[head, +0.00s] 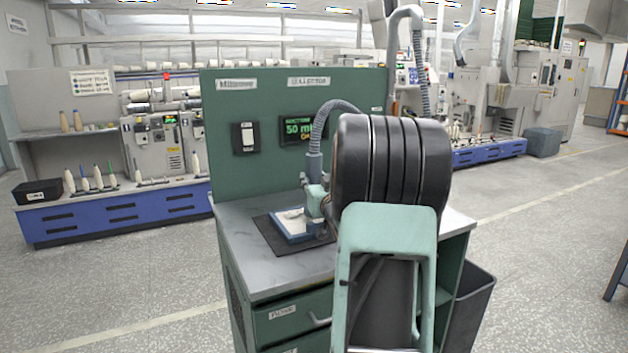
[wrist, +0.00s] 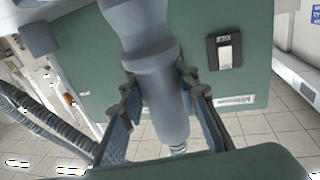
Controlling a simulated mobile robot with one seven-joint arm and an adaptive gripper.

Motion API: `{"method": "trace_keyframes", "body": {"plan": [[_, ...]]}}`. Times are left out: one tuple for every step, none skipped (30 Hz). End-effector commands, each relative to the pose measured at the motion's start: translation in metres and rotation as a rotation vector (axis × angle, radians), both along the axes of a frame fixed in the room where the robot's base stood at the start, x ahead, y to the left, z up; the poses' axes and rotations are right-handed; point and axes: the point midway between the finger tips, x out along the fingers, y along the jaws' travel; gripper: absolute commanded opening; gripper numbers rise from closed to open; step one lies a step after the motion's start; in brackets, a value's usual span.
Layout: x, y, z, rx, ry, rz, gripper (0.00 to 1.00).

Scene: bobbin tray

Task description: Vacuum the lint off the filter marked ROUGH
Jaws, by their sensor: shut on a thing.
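My gripper (head: 315,192) is above the worktop; in the wrist view its fingers (wrist: 165,98) are shut on a grey suction nozzle (wrist: 160,75), one finger on each side. In the head view the nozzle (head: 314,166) is upright and a ribbed hose (head: 338,106) curves from its top. A blue-framed filter (head: 283,231) with a pale face lies on a dark mat (head: 268,229) below the gripper. The gripper and my arm cover part of the filter. I cannot read a ROUGH mark, and I cannot tell whether the nozzle's mouth touches the filter.
The green back panel (head: 225,100) carries a white switch (head: 247,136) and a lit suction display (head: 298,128). The metal worktop (head: 240,260) is bare left of the mat. Labelled drawers (head: 285,312) are below, and a grey bin (head: 475,300) stands at the right.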

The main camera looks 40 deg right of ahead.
Motion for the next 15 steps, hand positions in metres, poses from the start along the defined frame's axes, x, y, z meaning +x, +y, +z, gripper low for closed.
{"method": "trace_keyframes", "body": {"plan": [[0.0001, 0.0000, 0.0010, -0.001, -0.002, 0.000, 0.01], [0.0001, 0.0000, 0.0010, -0.001, -0.002, 0.000, 0.01], [0.0002, 0.0001, 0.0010, -0.001, -0.002, 0.000, 0.01], [0.0002, 0.0001, 0.0010, -0.001, -0.002, 0.000, 0.01], [0.0002, 0.0001, 0.0010, -0.001, -0.002, 0.000, 0.01], [0.0002, 0.0001, 0.0011, -0.001, -0.002, 0.000, 0.01], [0.0002, 0.0001, 0.0011, -0.001, -0.002, 0.000, 0.01], [0.0002, 0.0001, 0.0011, -0.001, -0.002, 0.000, 0.01], [0.0002, 0.0001, 0.0011, -0.001, -0.002, 0.000, 0.01], [0.0001, 0.0000, 0.0011, -0.002, -0.001, 0.000, 0.01], [0.0000, -0.0001, 0.0011, -0.001, -0.002, 0.000, 0.01], [-0.0002, -0.0011, 0.0012, -0.002, -0.001, 0.000, 0.01], [-0.0004, -0.0022, 0.0012, -0.002, -0.001, 0.000, 0.01], [-0.0007, -0.0037, 0.0012, -0.001, 0.000, -0.001, 0.01], [-0.0012, -0.0063, 0.0014, -0.002, 0.000, -0.001, 0.01]]}}
